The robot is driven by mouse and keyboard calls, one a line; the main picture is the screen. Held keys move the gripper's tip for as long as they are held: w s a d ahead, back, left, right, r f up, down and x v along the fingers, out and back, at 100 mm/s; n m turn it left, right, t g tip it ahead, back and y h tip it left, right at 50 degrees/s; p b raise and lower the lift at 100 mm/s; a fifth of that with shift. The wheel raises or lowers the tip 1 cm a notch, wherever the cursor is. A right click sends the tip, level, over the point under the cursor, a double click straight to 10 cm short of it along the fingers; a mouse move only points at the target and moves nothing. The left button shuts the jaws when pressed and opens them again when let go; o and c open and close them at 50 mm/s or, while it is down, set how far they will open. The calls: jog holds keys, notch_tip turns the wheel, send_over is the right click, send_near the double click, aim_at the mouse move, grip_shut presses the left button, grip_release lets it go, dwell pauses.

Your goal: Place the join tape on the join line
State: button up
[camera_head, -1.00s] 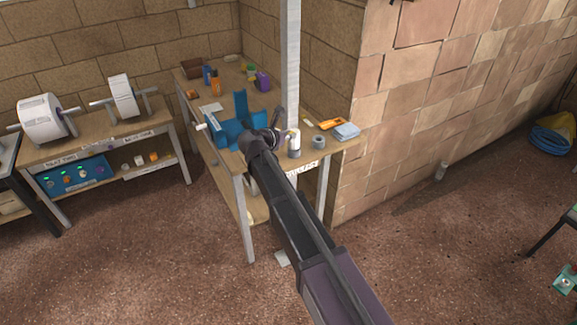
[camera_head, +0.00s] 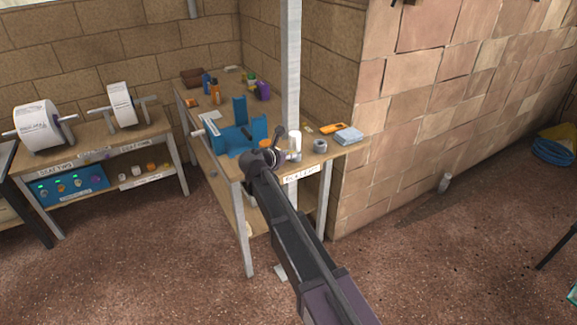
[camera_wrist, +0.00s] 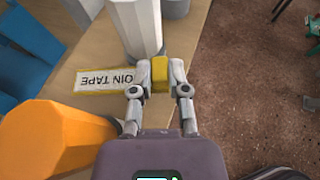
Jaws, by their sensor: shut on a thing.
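In the wrist view my gripper (camera_wrist: 160,77) is shut on a small yellow piece, which I take to be the join tape (camera_wrist: 160,80). It is held between the two fingertips, close to a label reading "JOIN TAPE" (camera_wrist: 104,80) on the wooden bench. I cannot tell how far it is above the bench. In the head view my arm reaches to the bench's near edge, beside the blue stand (camera_head: 238,134); the fingers and the yellow piece are not clear there. I cannot make out the join line in either view.
A white cylinder (camera_wrist: 138,25) stands just beyond my fingers and an orange cylinder (camera_wrist: 55,135) is close on the left. A grey tape roll (camera_head: 320,146) and a metal post (camera_head: 291,60) are on the right. Paper rolls (camera_head: 38,127) sit on the left bench.

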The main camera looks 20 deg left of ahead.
aim_at(295, 161)
jog(key=shift+f+b, duration=1.95)
jog(key=shift+f, duration=0.1)
jog(key=o, duration=0.7)
jog(key=shift+o, duration=0.2)
jog(key=shift+r, duration=0.25)
jog(key=p+v, duration=0.4)
jog(key=v, duration=0.8)
jog(key=shift+p, duration=0.35)
jog(key=shift+d, duration=0.1)
